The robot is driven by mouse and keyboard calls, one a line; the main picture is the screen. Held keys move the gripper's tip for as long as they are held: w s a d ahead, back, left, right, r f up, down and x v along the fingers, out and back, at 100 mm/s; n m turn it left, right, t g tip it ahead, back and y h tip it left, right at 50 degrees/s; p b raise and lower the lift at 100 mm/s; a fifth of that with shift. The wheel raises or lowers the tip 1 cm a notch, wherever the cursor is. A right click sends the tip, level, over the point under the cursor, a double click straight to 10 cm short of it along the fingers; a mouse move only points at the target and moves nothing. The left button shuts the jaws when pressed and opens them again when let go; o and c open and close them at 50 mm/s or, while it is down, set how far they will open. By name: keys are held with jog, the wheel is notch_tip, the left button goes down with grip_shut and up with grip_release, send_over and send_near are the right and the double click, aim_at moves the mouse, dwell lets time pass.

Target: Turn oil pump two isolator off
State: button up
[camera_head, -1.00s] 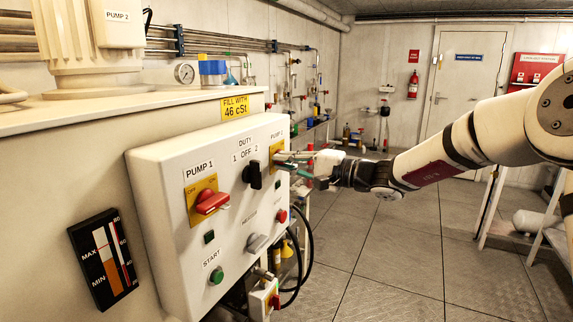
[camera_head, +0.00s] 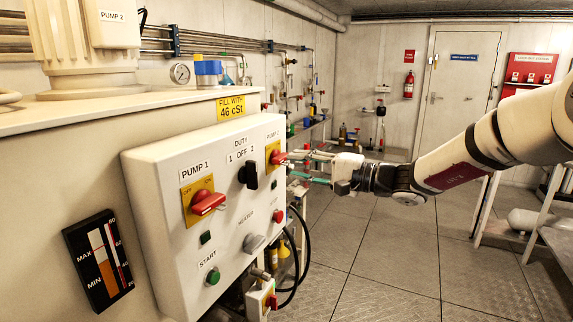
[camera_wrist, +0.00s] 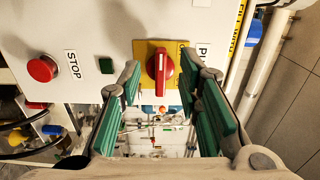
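The pump 2 isolator is a red handle (camera_head: 278,158) on a yellow plate (camera_head: 269,160) at the far right end of the white control panel. The plate's ON/OFF marks are mostly unreadable. My gripper (camera_head: 305,164) is open and empty, a little out from the panel in front of the handle. In the wrist view its green-padded fingers (camera_wrist: 160,82) stand to either side of the handle, and it appears beyond their tips.
The control panel (camera_head: 150,210) also carries the red pump 1 handle (camera_head: 207,202), the black duty switch (camera_head: 248,175), a grey heater switch (camera_head: 253,243) and a green start button (camera_head: 213,277). A red stop button (camera_wrist: 43,69) is left in the wrist view. Floor (camera_head: 350,240) right of the panel is clear.

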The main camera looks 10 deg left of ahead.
jog(key=v, duration=0.7)
jog(key=shift+s, duration=0.1)
